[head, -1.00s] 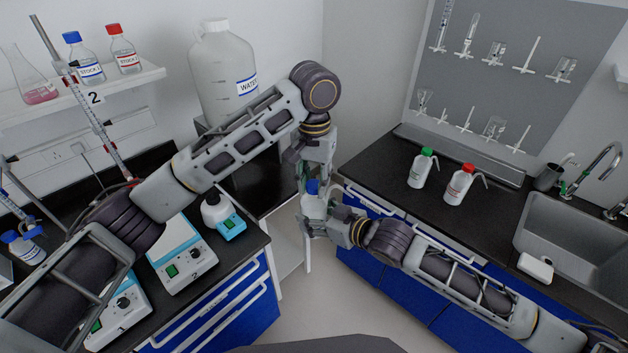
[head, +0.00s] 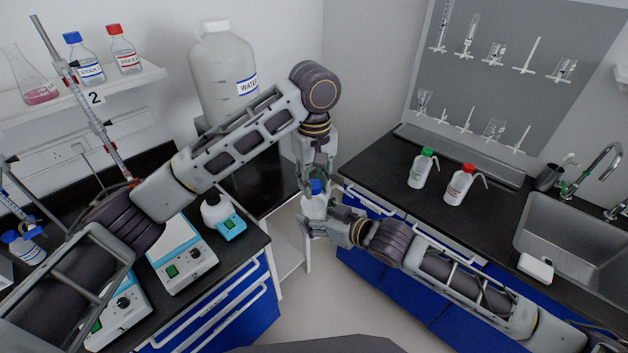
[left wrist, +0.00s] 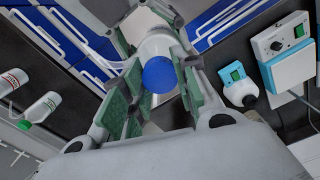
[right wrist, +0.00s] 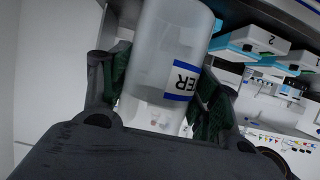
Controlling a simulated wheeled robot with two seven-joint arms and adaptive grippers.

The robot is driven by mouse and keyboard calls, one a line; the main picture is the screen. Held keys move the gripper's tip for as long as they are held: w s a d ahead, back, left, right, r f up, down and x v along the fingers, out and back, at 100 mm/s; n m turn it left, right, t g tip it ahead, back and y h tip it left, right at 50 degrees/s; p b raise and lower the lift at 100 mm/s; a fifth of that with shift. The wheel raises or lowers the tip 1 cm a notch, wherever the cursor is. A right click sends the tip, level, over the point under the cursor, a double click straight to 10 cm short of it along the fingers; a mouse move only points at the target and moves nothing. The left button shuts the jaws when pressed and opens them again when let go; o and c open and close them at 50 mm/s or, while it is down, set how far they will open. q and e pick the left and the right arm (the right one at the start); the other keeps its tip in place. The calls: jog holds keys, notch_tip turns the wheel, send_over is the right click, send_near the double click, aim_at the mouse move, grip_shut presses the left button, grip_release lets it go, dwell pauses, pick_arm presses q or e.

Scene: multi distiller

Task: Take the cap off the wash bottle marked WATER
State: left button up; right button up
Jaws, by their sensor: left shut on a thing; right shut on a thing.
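The wash bottle (head: 314,208) is white with a blue cap (head: 316,187), held upright in mid-air between my arms. In the right wrist view, the bottle (right wrist: 168,50) shows a blue-edged label ending in "TER". My right gripper (right wrist: 160,92) is shut around its body, one finger on each side. My left gripper (head: 315,176) points down from above. In the left wrist view, the blue cap (left wrist: 159,75) sits between its green-padded fingers, which are shut on it. The cap appears on the bottle's neck; I cannot tell whether it is loose.
Two wash bottles, green-capped (head: 423,168) and red-capped (head: 460,185), stand on the right bench beside the sink (head: 575,240). A large WATER carboy (head: 222,80) stands behind my left arm.

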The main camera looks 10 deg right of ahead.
aim_at(313, 184)
pick_arm(q)
jog(key=n, duration=0.4)
jog(key=shift+n, duration=2.4)
jog(key=shift+r, duration=1.2)
jog(key=shift+r, duration=1.95)
jog(key=shift+a+f, duration=0.1)
